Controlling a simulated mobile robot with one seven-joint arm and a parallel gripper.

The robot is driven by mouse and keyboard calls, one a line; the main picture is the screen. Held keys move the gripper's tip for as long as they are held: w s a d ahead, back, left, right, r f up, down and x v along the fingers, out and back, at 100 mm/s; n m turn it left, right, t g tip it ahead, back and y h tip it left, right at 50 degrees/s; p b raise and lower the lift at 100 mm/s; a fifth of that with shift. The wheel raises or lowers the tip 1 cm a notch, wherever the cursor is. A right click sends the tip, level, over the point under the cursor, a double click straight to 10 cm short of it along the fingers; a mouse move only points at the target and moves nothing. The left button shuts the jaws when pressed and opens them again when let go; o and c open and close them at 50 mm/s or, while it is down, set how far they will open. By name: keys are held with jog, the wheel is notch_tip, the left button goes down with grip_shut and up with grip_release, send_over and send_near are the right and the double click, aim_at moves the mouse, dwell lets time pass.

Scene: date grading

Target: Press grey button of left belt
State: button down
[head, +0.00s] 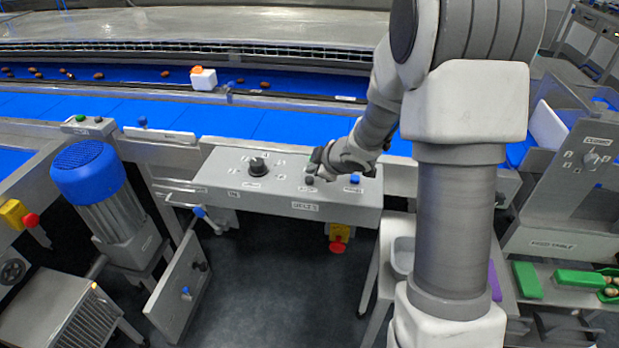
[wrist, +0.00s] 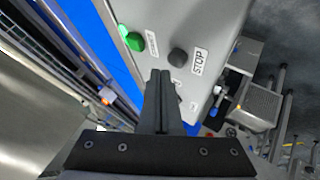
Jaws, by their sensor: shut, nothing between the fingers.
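My gripper (head: 318,168) is over the right part of the grey control panel (head: 225,177) in the head view, its fingers shut and empty. A grey button (head: 309,181) shows close by its tip. In the wrist view, a dark grey button (wrist: 178,57) by a STOP label lies just beyond and right of my shut fingertips (wrist: 161,74). A green button (wrist: 135,42) is to its left. Whether my fingertips touch the panel, I cannot tell. Which belt these buttons belong to is not readable.
A black knob (head: 258,166) and a blue button (head: 355,179) are also on the panel. A red emergency button (head: 337,246) hangs below it. Further left, a small box holds a green button (head: 81,118) and a dark one (head: 98,119). Blue belts (head: 262,119) run behind.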

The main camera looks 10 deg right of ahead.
jog(key=shift+f+b, duration=0.3)
jog(key=shift+f, duration=0.2)
jog(key=shift+f+b, duration=0.4)
jog(key=shift+f, duration=0.05)
dwell(0.5)
jog(key=shift+r, duration=0.1)
jog(key=shift+r+p, duration=0.8)
jog(key=shift+p, duration=0.15)
jog(key=shift+r, duration=0.1)
notch_tip(320, 180, up, 5)
jog(key=p, duration=0.5)
dwell(0.6)
